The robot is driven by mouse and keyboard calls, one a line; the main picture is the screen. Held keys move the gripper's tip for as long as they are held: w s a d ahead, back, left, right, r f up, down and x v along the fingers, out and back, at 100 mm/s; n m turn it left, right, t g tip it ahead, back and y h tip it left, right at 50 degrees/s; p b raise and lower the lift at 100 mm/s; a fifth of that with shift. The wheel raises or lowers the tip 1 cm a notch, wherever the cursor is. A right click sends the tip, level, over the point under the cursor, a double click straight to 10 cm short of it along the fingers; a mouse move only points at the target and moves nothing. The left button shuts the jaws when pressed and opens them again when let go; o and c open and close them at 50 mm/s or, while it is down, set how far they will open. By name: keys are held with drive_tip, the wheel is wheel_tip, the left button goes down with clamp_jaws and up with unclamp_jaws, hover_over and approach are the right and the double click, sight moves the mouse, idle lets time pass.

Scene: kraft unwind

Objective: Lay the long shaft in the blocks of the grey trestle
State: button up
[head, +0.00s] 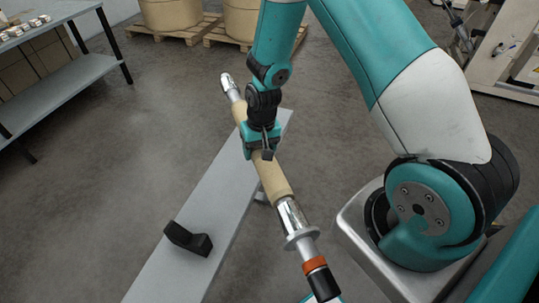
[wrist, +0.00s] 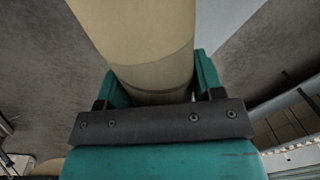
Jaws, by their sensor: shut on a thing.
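The long shaft (head: 272,178) has a tan kraft sleeve in the middle, bright metal ends, a collar, and an orange and black tip at the near end. My gripper (head: 262,148) is shut on the sleeve and holds the shaft over the trestle, slanted across it. In the wrist view the tan sleeve (wrist: 138,40) sits between the jaws (wrist: 155,92). The grey trestle (head: 190,232) is a long flat beam below. One black block (head: 188,239) with a notch shows on its near part, clear of the shaft. Any far block is hidden behind the gripper and shaft.
A grey bench (head: 65,82) with metal parts on top stands at the left. Large tan rolls (head: 172,12) on wooden pallets (head: 185,33) stand at the back. The floor between bench and trestle is clear.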

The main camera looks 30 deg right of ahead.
drive_tip(key=w+a+r+m, duration=0.2)
drive_tip(key=w+a+m, duration=0.6)
drive_tip(key=w, duration=0.1)
drive_tip(key=shift+t, duration=0.4)
drive_tip(key=shift+w+f+b, duration=0.2)
drive_tip(key=shift+f+b, duration=4.4)
drive_tip(key=shift+f, duration=2.7)
